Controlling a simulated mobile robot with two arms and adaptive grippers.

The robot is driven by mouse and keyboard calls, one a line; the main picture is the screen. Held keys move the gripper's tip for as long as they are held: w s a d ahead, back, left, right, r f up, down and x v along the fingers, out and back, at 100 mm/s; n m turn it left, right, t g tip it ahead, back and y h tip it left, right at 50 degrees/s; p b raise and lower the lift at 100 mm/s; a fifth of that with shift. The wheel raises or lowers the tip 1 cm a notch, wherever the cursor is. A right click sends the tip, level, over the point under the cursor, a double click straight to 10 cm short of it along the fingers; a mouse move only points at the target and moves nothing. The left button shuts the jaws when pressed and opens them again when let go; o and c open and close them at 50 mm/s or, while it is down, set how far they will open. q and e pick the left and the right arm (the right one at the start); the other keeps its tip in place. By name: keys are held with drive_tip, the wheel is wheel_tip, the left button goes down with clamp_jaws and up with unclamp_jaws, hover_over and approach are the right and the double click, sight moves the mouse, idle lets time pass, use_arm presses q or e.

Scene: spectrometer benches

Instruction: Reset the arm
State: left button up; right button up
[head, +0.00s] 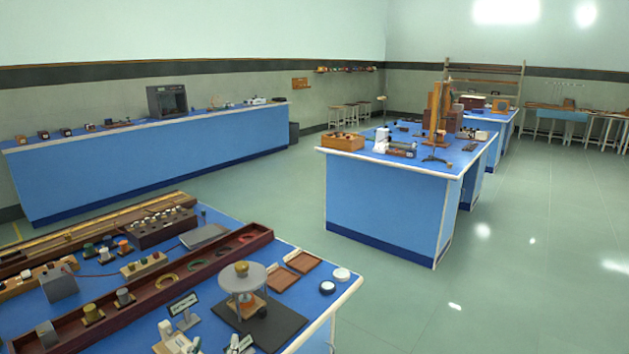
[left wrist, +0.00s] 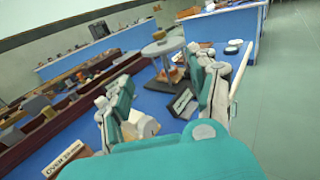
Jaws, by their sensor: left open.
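My left gripper (head: 207,342) shows at the bottom edge of the head view, over the near blue bench. In the left wrist view its two white and teal fingers (left wrist: 162,78) stand apart with nothing between their tips. Beyond them is a round grey platform on a stand (head: 242,277), with a brass-coloured piece on top; it also shows in the left wrist view (left wrist: 163,46). A small label sign (head: 183,306) stands beside the gripper. My right gripper is in neither view.
The near blue bench (head: 318,268) holds a long dark red tray (head: 150,283), a black mat (head: 285,322), two flat brown trays (head: 303,262) and small round discs (head: 341,275). Another blue bench (head: 390,205) stands beyond. The green floor on the right is clear.

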use_arm(q)
drive_tip(key=s+d+r+m+t+h, duration=0.1)
drive_tip(key=s+d+r+m+h, duration=0.7)
drive_tip(key=m, duration=0.7)
drive_tip(key=s+d+f+m+g+h, duration=0.3)
drive_tip(key=s+d+f+m+g, duration=0.55)
drive_tip(key=m, duration=0.85)
drive_tip(key=s+a+f+m+g+y, duration=0.65)
drive_tip(key=s+a+f+y, duration=0.45)
drive_tip(key=s+a+f, duration=0.5)
wheel_tip(320, 180, down, 25)
drive_tip(key=a+g, duration=0.1)
drive_tip(key=g, duration=0.1)
drive_tip(key=s+a+f+g, duration=0.1)
drive_tip(key=s+a+f, duration=0.2)
drive_tip(key=s+f, duration=1.2)
drive_tip(key=shift+s, duration=0.35)
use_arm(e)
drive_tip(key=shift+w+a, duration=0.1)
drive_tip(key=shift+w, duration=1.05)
